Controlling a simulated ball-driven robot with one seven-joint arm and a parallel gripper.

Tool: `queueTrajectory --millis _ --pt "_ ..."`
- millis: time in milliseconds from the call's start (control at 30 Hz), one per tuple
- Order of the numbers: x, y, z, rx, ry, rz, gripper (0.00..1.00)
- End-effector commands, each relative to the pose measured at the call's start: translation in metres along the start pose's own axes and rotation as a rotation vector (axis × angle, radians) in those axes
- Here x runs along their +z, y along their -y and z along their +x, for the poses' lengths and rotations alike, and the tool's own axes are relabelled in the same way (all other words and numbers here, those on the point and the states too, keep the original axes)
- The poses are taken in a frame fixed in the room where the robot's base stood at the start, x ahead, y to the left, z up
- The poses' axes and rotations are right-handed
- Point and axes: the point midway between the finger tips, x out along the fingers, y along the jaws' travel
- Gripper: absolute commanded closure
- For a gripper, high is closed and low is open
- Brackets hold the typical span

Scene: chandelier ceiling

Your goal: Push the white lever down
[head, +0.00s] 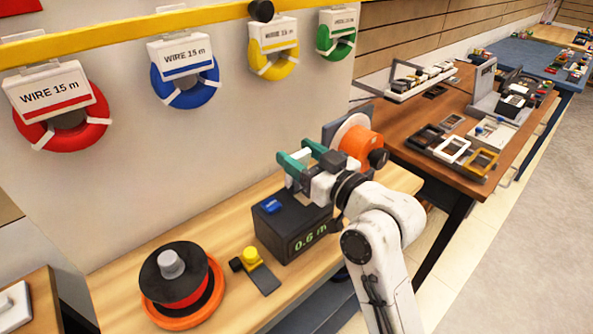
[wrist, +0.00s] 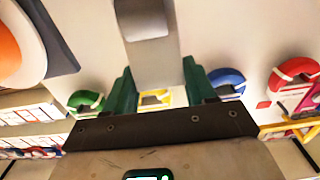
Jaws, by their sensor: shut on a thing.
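The white lever stands at the back of a dark box with a blue button and a green "0.6 m" display (head: 306,241). In the head view only a small pale part of the lever (head: 290,182) shows below my green fingers; the rest is hidden. In the wrist view a pale bar with a grey end, seemingly the lever (wrist: 146,22), runs between the two fingers. My gripper (head: 296,156) is above the box's back edge, shut on the lever. It also shows in the wrist view (wrist: 157,68).
An orange spool (head: 358,141) stands close behind my gripper. A black and red reel (head: 178,278) and a yellow-knobbed piece (head: 252,256) lie left on the wooden bench. Coloured wire coils hang on the wall.

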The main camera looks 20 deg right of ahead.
Motion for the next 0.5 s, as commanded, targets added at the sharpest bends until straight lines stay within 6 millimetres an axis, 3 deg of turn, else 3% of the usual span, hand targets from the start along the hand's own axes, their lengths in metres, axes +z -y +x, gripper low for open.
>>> queueTrajectory --millis 33,500 --pt "0.010 0.000 -0.003 0.001 -0.031 -0.001 0.99" --pt "0.015 0.000 -0.020 0.000 -0.270 0.000 0.99"
